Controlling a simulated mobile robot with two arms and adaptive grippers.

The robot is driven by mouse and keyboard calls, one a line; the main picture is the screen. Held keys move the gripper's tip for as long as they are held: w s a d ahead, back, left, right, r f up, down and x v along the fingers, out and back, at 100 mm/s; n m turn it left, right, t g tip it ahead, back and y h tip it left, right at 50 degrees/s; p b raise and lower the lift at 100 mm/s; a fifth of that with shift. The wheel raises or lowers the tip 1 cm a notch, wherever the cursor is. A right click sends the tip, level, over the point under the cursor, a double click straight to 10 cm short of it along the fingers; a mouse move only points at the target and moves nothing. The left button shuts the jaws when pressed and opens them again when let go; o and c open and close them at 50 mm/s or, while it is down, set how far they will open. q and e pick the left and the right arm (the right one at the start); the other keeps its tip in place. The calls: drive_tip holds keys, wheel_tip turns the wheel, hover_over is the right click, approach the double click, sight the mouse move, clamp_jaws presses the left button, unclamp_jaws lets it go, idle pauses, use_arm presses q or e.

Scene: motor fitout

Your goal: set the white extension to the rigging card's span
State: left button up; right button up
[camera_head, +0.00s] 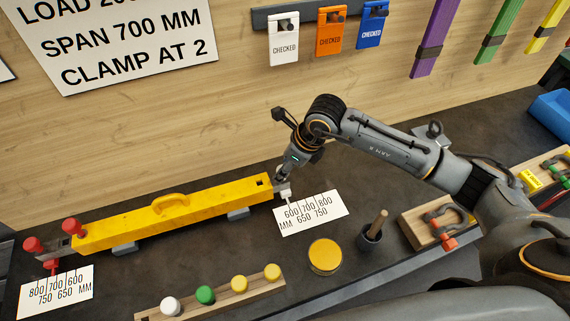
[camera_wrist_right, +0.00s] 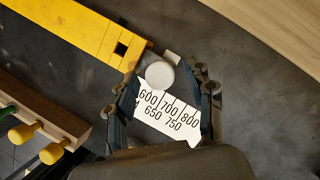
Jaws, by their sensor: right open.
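The rigging card (camera_head: 130,40) on the back wall reads "SPAN 700 MM" and "CLAMP AT 2". A yellow beam (camera_head: 215,200) lies on the dark bench. The white extension (camera_head: 287,195) sticks a short way out of its right end, by the 600 end of the right scale card (camera_head: 312,213). Its round white knob (camera_wrist_right: 160,75) shows in the right wrist view. My right gripper (camera_wrist_right: 168,70) is open, with its fingers on either side of the knob; contact is not clear. In the head view my right gripper (camera_head: 284,178) partly hides the extension. My left gripper is out of view.
A red-knobbed extension (camera_head: 62,240) and another scale card (camera_head: 55,292) are at the beam's left end. A wooden rack (camera_head: 215,296) with coloured knobs, a yellow round tin (camera_head: 325,256) and a dark cup (camera_head: 370,238) stand in front. Coloured tags hang behind.

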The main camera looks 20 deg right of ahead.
drive_tip(key=shift+c, duration=1.3)
clamp_jaws()
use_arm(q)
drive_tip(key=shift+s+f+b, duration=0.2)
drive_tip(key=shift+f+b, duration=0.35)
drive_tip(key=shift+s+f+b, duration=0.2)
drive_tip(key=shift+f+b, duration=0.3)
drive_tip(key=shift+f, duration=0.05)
use_arm(e)
drive_tip(key=d, duration=0.5)
drive_tip(key=shift+o, duration=1.3)
unclamp_jaws()
drive_tip(key=v, duration=1.2)
